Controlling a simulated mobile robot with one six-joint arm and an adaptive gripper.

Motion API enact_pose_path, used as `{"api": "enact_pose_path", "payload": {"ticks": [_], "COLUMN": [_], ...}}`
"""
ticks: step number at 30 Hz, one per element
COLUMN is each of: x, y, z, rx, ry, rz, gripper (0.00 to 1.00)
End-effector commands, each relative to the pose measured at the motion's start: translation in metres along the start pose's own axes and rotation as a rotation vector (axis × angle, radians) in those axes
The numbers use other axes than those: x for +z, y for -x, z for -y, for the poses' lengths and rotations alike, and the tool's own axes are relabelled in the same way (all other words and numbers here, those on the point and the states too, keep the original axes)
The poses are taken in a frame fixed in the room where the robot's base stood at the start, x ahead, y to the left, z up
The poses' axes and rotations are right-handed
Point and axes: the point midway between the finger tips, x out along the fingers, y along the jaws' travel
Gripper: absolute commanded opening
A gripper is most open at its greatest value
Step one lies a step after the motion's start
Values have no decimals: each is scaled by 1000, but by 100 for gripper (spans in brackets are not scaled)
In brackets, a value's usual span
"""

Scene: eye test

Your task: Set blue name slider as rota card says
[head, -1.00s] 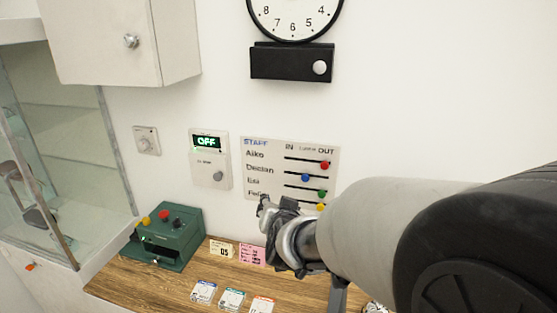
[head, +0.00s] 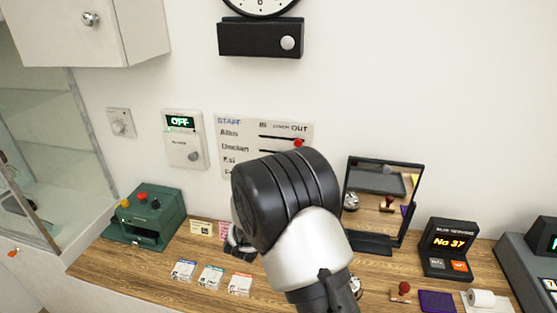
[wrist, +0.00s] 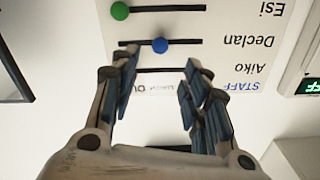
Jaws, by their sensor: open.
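The white staff board (head: 226,146) hangs on the wall; in the head view my arm covers its lower right. In the wrist view the board (wrist: 235,60) appears upside down. The blue slider (wrist: 160,46) sits about midway along the Declan slot, the lunch position. My gripper (wrist: 160,73) is open and empty, its fingers apart around the Aiko slot, just short of the blue slider in the picture. The green slider (wrist: 120,10) is at the OUT end of Esi's slot. The red slider (head: 298,142) is at OUT. A pink card (head: 223,229), its text unreadable, stands on the counter, partly hidden.
A cream card (head: 201,228) and a green box (head: 146,215) stand left on the wooden counter (head: 180,292). Several small cards lie in front. An OFF display (head: 184,140) is left of the board. A framed mirror (head: 382,200) and a number display (head: 447,246) stand right.

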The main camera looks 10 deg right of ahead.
Motion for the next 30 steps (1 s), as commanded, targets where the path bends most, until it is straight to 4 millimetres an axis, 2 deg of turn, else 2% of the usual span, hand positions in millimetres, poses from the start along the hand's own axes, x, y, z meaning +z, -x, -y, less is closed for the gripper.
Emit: {"api": "enact_pose_path", "payload": {"ticks": [3,9,15,21,28,30], "x": [0,1,0,0,0,0], "y": [-28,-70,-98,-108,-108,-108], "z": [-1,-1,0,0,0,0], "rx": [2,1,0,-2,-2,-2], "ry": [-1,-2,-1,1,1,1], "rz": [-3,-1,0,2,2,1], "gripper": [42,42,42,42,42,38]}}
